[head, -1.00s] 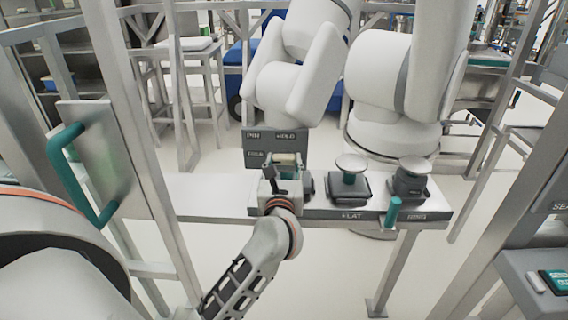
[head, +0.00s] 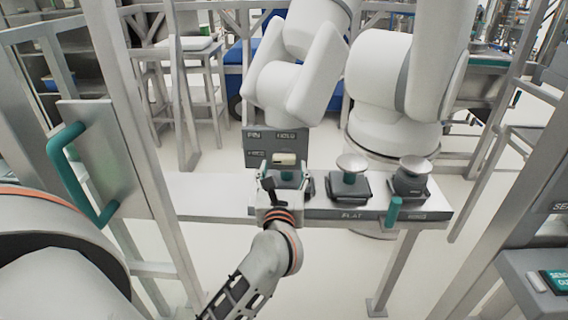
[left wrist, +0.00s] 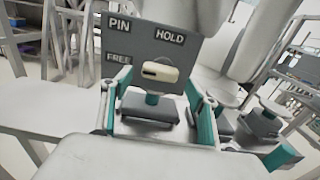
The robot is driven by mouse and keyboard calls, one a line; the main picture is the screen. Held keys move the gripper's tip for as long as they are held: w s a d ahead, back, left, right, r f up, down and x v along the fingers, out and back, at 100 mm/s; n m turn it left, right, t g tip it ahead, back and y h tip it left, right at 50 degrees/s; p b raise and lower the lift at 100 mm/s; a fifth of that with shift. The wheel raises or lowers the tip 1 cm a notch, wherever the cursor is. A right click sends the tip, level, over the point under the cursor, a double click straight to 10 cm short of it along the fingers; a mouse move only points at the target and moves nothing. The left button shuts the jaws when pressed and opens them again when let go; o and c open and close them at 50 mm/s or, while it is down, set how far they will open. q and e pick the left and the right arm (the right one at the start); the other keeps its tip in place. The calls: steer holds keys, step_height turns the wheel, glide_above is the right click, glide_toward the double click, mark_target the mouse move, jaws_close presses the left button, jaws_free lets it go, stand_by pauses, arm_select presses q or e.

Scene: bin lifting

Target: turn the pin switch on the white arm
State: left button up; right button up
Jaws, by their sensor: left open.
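The white arm (head: 290,80) hangs at the back centre. Below it is a dark panel (head: 258,147) marked PIN, HOLD and FREE; it shows large in the left wrist view (left wrist: 140,40). A cream oval knob (left wrist: 160,72) shows at the panel's lower right, above a teal stem and dark block (left wrist: 150,106). I cannot tell whether knob and stem are joined. My left gripper (head: 285,178) is open in front of the panel. In the left wrist view its teal-and-grey fingers (left wrist: 158,105) stand on either side of the dark block, with the knob beyond. My right gripper is not in view.
A frame with a teal handle (head: 75,170) is at left.

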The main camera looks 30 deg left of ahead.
arm_select(q)
steer(key=v, duration=0.8)
steer(key=shift+s+d, duration=0.2)
steer(key=s+d+f+m+t+h, duration=0.1)
steer(key=d+f+m+h, duration=0.25)
steer(key=m, duration=0.75)
steer(key=s+d+f+m+t+h+p, duration=0.1)
steer(key=d+f+m+t+h, duration=0.3)
steer(key=m, duration=0.7)
steer(key=s+d+f+m+g+h, duration=0.1)
steer(key=s+d+f+m+h, duration=0.15)
steer(key=d+m+h, duration=0.6)
steer(key=s+a+f+m+g+y, duration=0.2)
steer(key=s+f+m+g, duration=0.2)
steer(key=f+m, duration=0.4)
steer(key=s+a+f+m+g+y, duration=0.2)
steer(key=s+f+m+g, duration=0.3)
steer(key=f, duration=1.1)
steer(key=s+m, duration=0.2)
steer(key=m, duration=0.1)
steer(key=shift+a+f, duration=0.25)
steer(key=shift+a, duration=0.1)
